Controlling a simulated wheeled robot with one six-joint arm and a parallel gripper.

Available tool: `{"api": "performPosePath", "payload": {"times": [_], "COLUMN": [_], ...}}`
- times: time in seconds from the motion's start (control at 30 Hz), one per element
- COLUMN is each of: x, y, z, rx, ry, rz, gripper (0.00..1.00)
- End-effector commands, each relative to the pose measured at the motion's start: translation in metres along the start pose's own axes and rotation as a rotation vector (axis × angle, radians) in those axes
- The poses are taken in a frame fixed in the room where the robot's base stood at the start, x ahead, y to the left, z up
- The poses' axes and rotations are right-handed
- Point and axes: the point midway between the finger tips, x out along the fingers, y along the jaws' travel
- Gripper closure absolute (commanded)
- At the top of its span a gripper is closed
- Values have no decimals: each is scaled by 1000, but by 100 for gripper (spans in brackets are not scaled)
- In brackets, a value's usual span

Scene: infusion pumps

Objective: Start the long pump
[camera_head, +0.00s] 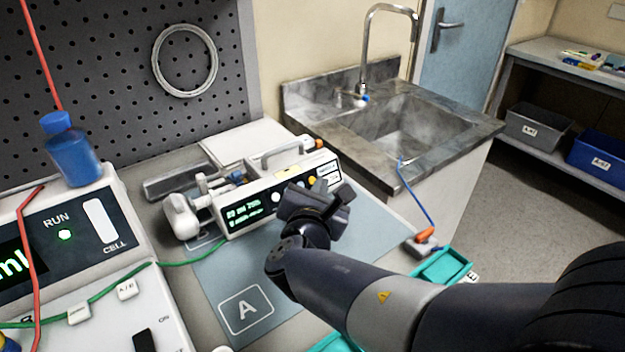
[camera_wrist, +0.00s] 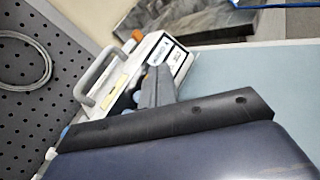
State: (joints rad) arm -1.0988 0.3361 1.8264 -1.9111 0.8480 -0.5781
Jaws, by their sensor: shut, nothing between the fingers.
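The long pump (camera_head: 292,187) is a white, low, wide unit with a carrying handle on top, a green-lit display at its left end, and round buttons and a label to the right. It stands on the blue-grey mat (camera_head: 222,277). In the wrist view, the pump (camera_wrist: 113,83) lies behind my fingers, with its handle, an orange part and the white label showing. My gripper (camera_head: 325,188) is shut and empty in front of the pump's right half, hiding part of its front; its fingers (camera_wrist: 157,88) also show in the wrist view. Contact with the pump cannot be told.
A larger device (camera_head: 60,240) with a green RUN light stands at the left, a blue bottle (camera_head: 70,152) on it. A green cord (camera_head: 190,262) crosses the bench. A sink (camera_head: 405,130) is behind right; a teal tray (camera_head: 440,267) lies right of the mat.

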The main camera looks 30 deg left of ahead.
Motion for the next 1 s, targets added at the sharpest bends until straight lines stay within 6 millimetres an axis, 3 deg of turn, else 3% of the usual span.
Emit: {"api": "performPosePath", "payload": {"times": [1.0], "x": [6], "y": [4], "z": [-4], "rx": [1], "ry": [0], "rz": [0], "gripper": [100]}}
